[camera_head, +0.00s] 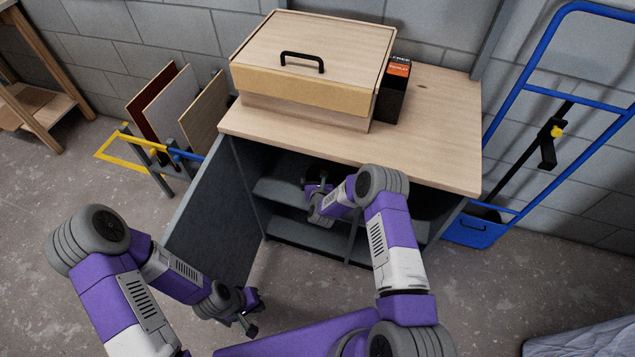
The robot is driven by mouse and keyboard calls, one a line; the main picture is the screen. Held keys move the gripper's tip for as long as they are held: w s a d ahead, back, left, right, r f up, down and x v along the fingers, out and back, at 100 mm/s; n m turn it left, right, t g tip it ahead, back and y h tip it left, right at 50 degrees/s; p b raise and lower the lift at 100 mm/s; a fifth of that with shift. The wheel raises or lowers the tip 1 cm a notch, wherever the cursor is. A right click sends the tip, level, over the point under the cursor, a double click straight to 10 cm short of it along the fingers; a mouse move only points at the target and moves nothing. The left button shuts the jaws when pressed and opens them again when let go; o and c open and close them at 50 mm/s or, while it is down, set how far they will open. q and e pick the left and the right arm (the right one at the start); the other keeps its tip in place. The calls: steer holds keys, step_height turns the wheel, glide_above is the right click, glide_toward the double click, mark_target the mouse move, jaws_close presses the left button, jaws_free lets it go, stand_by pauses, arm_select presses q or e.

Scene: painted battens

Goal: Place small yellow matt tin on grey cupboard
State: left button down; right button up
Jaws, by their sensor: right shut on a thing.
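The grey cupboard (212,215) stands against the wall with a pale wooden top (440,130). Its left door is open, and dark shelves show inside. My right gripper (318,183) reaches into the cupboard's open front, by the upper shelf. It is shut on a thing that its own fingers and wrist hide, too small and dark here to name. I cannot make out a small yellow matt tin anywhere. My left gripper (252,309) is low in front of the open door, its fingers apart and nothing visible between them.
A wooden box (312,60) with a black handle covers the top's left part. A black and orange box (394,90) stands right beside it. The top's right part is bare. A blue hand truck (480,232) stands right, and a rack with boards (170,115) left.

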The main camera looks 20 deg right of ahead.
steer(key=shift+w+f, duration=0.1)
steer(key=shift+f, duration=0.8)
steer(key=shift+r, duration=0.1)
